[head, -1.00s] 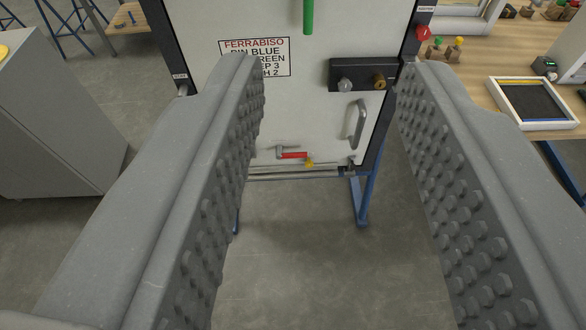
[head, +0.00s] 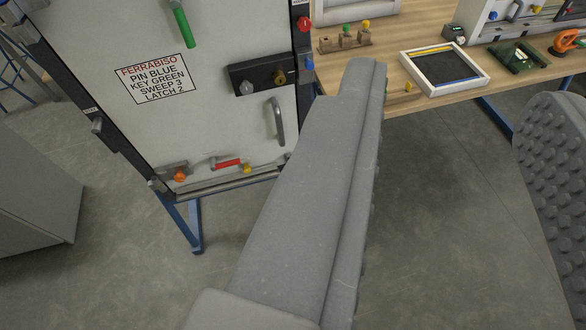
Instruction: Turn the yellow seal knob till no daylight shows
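The white door panel (head: 215,125) stands left of centre, tilted in the picture. A small yellow knob (head: 247,169) sits at its bottom edge, beside a red-handled lever (head: 227,163). An orange knob (head: 179,176) is at the bottom left corner. I cannot tell whether daylight shows along the bottom edge. My gripper (head: 458,85) is open and empty, its two studded fingers wide apart. The left finger hides part of the floor and bench edge.
The door carries a label (head: 155,79), a green handle (head: 180,25), a dark lock plate (head: 262,76) and a grey pull handle (head: 278,121). A wooden bench (head: 392,77) with a framed tray (head: 445,88) stands right. A grey cabinet (head: 35,190) stands left. Floor before the door is open.

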